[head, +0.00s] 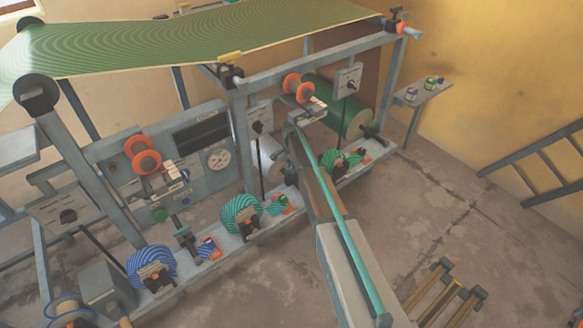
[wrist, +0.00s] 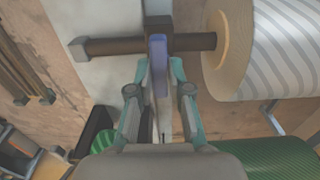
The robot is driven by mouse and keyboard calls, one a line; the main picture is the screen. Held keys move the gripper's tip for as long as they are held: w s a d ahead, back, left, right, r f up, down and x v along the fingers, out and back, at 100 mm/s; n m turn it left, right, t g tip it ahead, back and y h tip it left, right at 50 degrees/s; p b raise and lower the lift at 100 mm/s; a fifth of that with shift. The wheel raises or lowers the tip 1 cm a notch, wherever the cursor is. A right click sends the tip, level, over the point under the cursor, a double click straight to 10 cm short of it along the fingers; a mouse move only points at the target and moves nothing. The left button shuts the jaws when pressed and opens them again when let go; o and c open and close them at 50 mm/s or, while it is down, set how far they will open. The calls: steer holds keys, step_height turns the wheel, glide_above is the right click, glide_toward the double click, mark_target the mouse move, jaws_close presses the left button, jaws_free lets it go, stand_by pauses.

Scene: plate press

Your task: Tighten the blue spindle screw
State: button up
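In the wrist view, a narrow blue-violet piece (wrist: 159,68), which looks like the blue spindle screw, stands upright against a dark brown horizontal spindle (wrist: 100,46). My gripper (wrist: 159,72) has its two teal fingers on either side of this piece. The fingers are apart, and a thin gap seems to show on each side, though contact at the tips is hard to judge. In the head view, my arm reaches in from the bottom right to the press's middle. I cannot make out the fingers or the screw there.
A grey-and-white striped roll (wrist: 285,50) sits on the spindle, close right of my fingers. In the head view, a green roll (head: 349,112) and orange knobs (head: 143,154) are on the frame. Striped wheels (head: 152,266) line the low rail. Bare floor (head: 460,220) lies right.

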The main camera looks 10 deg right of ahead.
steer(key=o, duration=0.3)
step_height(320, 180, up, 12)
steer(key=shift+r, duration=0.1)
stand_by(0.6)
stand_by(0.4)
steer(key=s+f+n+g+p, duration=0.1)
steer(key=s+f+n, duration=0.35)
steer(key=s, duration=0.75)
steer(key=s+f+n+g+p, duration=0.1)
steer(key=s+f+n, duration=0.35)
steer(key=s, duration=0.85)
steer(key=s+f+n+p, duration=0.1)
steer(key=s+f+n, duration=0.1)
steer(key=s+f, duration=0.75)
steer(key=s+g+p, duration=0.1)
steer(key=s, duration=1.1)
steer(key=s+r+n+g+p, duration=0.1)
steer(key=s+g, duration=0.1)
steer(key=s, duration=1)
steer(key=s+r+g+p, duration=0.1)
steer(key=s, duration=1.1)
steer(key=shift+s+d+n+g, duration=0.1)
steer(key=shift+s+n+g, duration=0.1)
steer(key=shift+n+g, duration=0.15)
